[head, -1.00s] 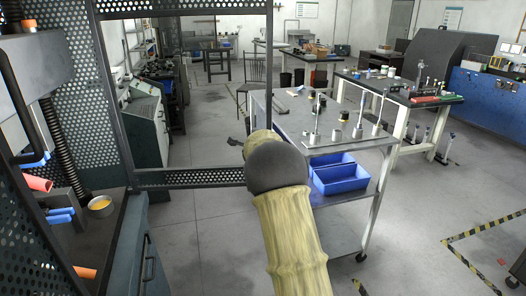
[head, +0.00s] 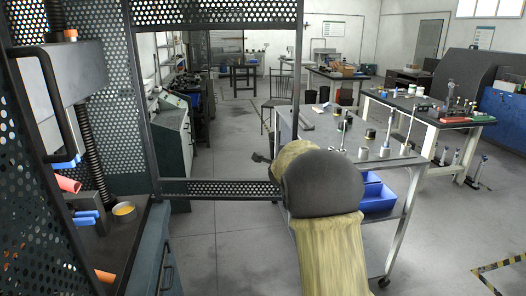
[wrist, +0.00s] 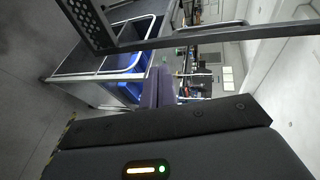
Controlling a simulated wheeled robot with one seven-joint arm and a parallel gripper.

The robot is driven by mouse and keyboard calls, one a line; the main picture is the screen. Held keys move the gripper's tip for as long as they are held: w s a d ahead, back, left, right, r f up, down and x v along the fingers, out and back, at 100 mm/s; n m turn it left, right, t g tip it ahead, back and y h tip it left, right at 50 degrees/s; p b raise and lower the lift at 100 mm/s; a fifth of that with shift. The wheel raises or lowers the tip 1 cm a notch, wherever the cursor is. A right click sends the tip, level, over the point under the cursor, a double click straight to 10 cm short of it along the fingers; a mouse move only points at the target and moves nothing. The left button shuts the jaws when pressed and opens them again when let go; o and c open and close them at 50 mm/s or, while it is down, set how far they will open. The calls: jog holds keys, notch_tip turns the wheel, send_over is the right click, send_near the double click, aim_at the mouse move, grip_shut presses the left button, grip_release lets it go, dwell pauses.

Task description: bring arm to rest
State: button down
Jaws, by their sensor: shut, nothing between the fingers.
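My gripper shows in the wrist view as two grey-purple fingers (wrist: 158,88) close together, with nothing between them. In the head view my arm reaches forward from the bottom centre, and its rounded dark joint hides most of what lies beyond it. Only a small dark part of my gripper (head: 262,157) shows to the left of that joint. It appears near the lower bar of the perforated metal frame (head: 222,188); whether it touches the bar cannot be told.
A metal cart (head: 400,163) with weights and rods on top and blue bins (head: 378,198) below stands right of my arm. A press with a yellow cup (head: 124,209) is at the left. A workbench (head: 440,112) stands farther right. Floor at the lower right is clear.

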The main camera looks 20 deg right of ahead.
jog(key=s+a+f+n+g+y+p, duration=0.2)
jog(key=s+n, duration=0.5)
jog(key=s, duration=0.5)
jog(key=s+a+f+n+g+y+p, duration=0.1)
jog(key=s+a+n+g+p, duration=0.4)
jog(key=s, duration=0.8)
jog(key=s+a+f+n+g+y+p, duration=0.2)
jog(key=s+a+n, duration=0.4)
jog(key=s+n, duration=0.4)
jog(key=s+f+g+p, duration=0.1)
jog(key=s+f, duration=0.1)
jog(key=s, duration=0.1)
jog(key=shift+s+a+n+g+y, duration=0.2)
jog(key=shift+a+n+g+y, duration=0.1)
jog(key=shift+f, duration=0.1)
jog(key=shift+w+d, duration=0.1)
jog(key=shift+w, duration=0.05)
